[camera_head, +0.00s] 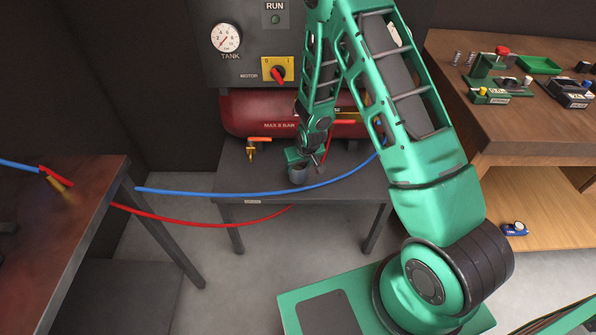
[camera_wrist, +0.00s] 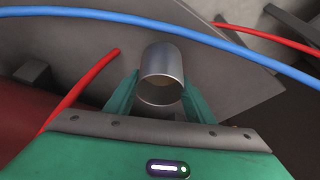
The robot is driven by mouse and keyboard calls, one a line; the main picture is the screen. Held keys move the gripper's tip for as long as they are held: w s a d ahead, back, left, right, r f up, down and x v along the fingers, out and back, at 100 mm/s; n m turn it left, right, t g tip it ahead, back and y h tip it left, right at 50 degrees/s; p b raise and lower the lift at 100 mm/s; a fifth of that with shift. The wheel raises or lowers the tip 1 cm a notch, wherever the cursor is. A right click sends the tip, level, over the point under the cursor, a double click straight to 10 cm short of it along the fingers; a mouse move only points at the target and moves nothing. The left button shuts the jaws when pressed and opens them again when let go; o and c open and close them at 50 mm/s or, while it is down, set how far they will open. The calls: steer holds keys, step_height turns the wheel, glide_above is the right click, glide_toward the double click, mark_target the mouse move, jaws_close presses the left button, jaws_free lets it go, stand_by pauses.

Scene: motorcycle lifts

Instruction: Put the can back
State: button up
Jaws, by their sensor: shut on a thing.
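The can (camera_wrist: 162,68) is a grey metal cylinder with an open, hollow end. In the wrist view it sits between the two green fingers of my gripper (camera_wrist: 150,97), which is shut on it. In the head view the can (camera_head: 299,174) shows small, at or just above the grey bench (camera_head: 262,180) in front of the red compressor tank. My gripper (camera_head: 298,158) is at the can's upper part there. I cannot tell whether the can touches the bench top.
A blue hose (camera_head: 222,194) and a red hose (camera_head: 190,221) cross in front of the bench. The red tank (camera_head: 255,115) stands behind. A dark table (camera_head: 75,205) is at left. A wooden bench (camera_head: 520,115) with green fixtures is at right.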

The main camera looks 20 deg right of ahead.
steer(key=shift+f, duration=1.25)
steer(key=shift+f, duration=0.1)
steer(key=o, duration=1.2)
steer(key=v, duration=1.2)
